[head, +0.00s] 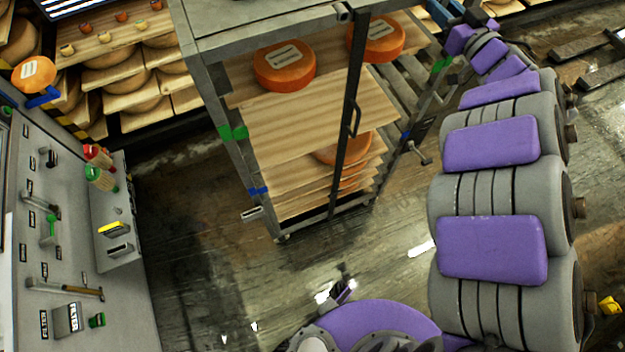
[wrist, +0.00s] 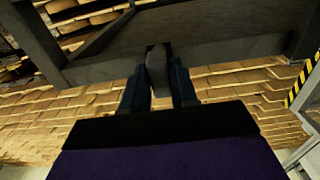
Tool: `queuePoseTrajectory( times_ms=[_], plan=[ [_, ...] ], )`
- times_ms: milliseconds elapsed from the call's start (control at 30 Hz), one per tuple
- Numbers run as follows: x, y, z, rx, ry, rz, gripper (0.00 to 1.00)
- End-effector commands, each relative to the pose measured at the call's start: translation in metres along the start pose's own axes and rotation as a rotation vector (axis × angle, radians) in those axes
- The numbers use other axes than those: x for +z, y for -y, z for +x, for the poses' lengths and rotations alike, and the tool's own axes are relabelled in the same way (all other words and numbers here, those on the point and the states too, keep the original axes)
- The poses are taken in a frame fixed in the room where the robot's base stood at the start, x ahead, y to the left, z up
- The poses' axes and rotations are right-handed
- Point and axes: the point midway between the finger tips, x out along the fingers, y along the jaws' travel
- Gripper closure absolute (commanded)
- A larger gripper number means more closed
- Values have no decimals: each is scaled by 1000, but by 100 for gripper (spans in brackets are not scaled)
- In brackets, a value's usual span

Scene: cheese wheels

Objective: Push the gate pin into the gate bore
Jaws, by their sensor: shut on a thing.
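In the wrist view my gripper (wrist: 158,88) has its two dark blue fingers shut on a dark grey, rounded piece (wrist: 157,72), which looks like the gate pin. Its upper end overlaps a wide dark grey beam (wrist: 220,55); I cannot tell whether it is in a bore, touching or apart. The gate bore itself does not show clearly. In the head view my arm reaches to the top right, and my blue gripper (head: 441,12) is partly cut by the frame edge, beyond the rack. The pin cannot be made out there.
A grey metal rack (head: 228,150) with wooden boards and orange cheese wheels (head: 284,65) stands mid-picture. A dark upright bar with a handle (head: 354,118) crosses its front. A tool panel (head: 75,230) is at left. The wet floor (head: 190,230) between is mostly clear.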

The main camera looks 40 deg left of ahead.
Motion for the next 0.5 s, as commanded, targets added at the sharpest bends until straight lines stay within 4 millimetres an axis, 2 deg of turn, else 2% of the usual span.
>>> queuePoseTrajectory(
  times_ms=[33, 167, 500],
  plan=[
    [0, 0, 1, 0, 0, 0, 87],
    [0, 1, 2, -1, 0, 0, 100],
    [0, 0, 0, 0, 1, 0, 100]
  ],
)
